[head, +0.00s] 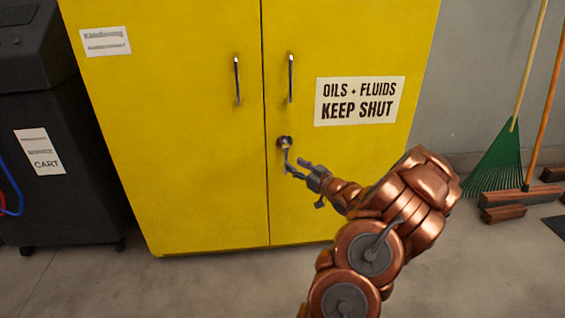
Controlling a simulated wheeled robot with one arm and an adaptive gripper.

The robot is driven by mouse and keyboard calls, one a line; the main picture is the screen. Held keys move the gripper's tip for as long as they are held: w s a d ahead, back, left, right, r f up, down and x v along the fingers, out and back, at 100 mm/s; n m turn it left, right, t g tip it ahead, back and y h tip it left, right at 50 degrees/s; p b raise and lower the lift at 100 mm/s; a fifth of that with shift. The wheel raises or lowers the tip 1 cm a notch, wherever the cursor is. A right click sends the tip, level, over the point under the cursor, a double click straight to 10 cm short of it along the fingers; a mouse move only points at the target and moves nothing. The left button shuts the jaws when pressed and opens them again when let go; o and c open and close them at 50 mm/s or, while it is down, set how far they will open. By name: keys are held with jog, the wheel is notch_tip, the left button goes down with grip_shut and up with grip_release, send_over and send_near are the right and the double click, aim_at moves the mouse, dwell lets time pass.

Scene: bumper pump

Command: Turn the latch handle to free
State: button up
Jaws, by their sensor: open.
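A yellow two-door cabinet (200,170) stands in front of me with both doors closed. The small metal latch handle (286,155) is on the right door, close to the seam, below the door pulls. It appears to hang downward from its round mount. My gripper (297,169) is just right of and below the latch, its fingers apart. The fingertips are very near the latch's lower end; I cannot tell whether they touch it. My copper arm reaches in from the lower right.
Two vertical door pulls, left (237,80) and right (290,78), sit above the latch. A dark cart (70,130) stands at left. The floor before the cabinet is clear at left.

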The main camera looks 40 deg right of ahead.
aim_at(287, 160)
jog(key=shift+w+d+b, duration=0.15)
jog(key=shift+w+b, duration=0.2)
jog(key=shift+w, duration=1.2)
jog(key=shift+w+d+b, duration=0.15)
jog(key=shift+w+b, duration=0.2)
jog(key=shift+w, duration=1.2)
grip_shut()
